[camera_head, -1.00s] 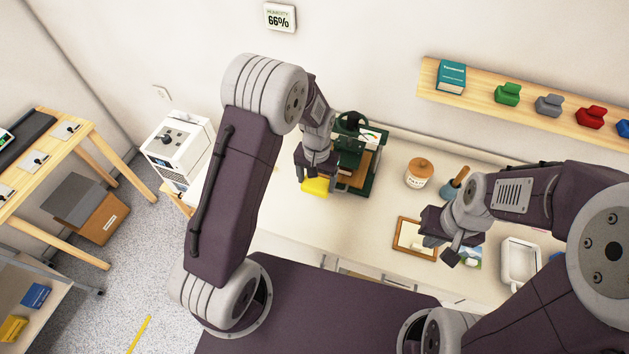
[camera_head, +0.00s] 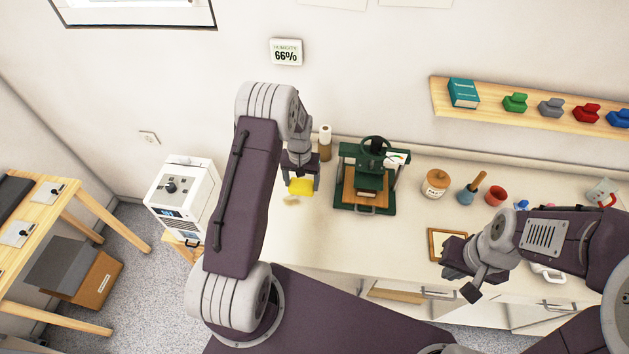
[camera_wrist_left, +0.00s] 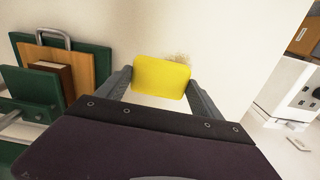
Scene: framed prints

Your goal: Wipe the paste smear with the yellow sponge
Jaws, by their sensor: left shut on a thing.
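My left gripper (camera_head: 300,184) is shut on the yellow sponge (camera_head: 301,187), held between both fingers. In the left wrist view the sponge (camera_wrist_left: 161,76) sits between the fingertips. The paste smear (camera_head: 291,201) is a tan patch on the pale countertop, just in front of and left of the sponge. In the left wrist view part of the smear (camera_wrist_left: 178,57) shows past the sponge's far edge; the rest may be hidden. I cannot tell whether the sponge touches the counter. My right gripper (camera_head: 470,283) is over the right part of the counter; its jaws are not clear.
A green press (camera_head: 389,205) stands right of the sponge, with a paper roll (camera_head: 325,143) behind. A wooden-lidded jar (camera_head: 435,184), a red cup (camera_head: 496,196) and a picture frame (camera_head: 433,245) are further right. A white machine (camera_head: 181,195) stands left. Counter before the press is clear.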

